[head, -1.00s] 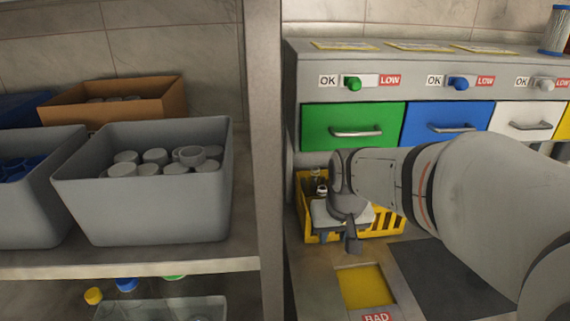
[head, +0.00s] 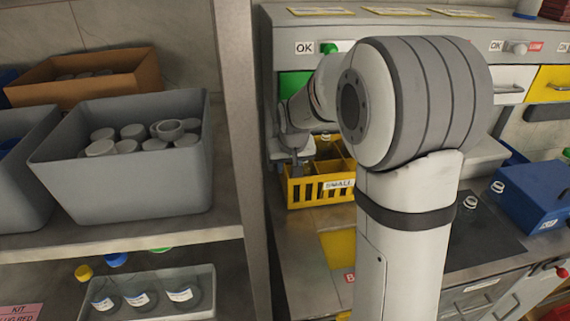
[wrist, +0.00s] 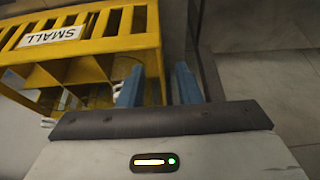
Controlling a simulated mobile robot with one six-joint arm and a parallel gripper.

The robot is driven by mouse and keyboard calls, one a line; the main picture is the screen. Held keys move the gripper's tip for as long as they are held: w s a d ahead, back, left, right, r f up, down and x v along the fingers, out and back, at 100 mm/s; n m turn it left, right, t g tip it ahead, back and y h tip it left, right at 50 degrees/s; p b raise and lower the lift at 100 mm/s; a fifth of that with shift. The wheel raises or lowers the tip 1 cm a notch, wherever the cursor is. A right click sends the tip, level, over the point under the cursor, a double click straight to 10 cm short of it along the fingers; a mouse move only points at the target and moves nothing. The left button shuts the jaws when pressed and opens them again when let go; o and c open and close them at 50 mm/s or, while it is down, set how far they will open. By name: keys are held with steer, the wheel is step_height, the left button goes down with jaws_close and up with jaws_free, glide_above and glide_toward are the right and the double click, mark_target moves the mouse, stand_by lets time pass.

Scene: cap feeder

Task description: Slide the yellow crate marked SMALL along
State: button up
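The yellow crate marked SMALL (head: 308,190) stands on the bench below the drawers, its label facing front. It fills the upper left of the wrist view (wrist: 110,45), with its label upside down there and dividers inside. My gripper (wrist: 157,88) is open, with two blue fingers. In the wrist view one finger shows over the crate's inside and the other beyond its end wall; I cannot tell whether either touches it. In the head view my gripper is at the crate's left end, and my arm hides part of the crate's right side.
A grey post (head: 240,130) stands just left of the crate, edging a shelf with a grey bin (head: 130,190) of caps. A yellow bench patch (head: 338,247) lies in front of the crate. A blue box (head: 530,195) stands to the right beyond a dark mat (head: 485,235).

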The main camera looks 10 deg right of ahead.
mark_target(287, 174)
steer(key=x, duration=0.7)
steer(key=shift+f+p, duration=0.15)
steer(key=shift+p, duration=0.25)
steer(key=shift+c, duration=0.3)
jaws_close()
stand_by(0.7)
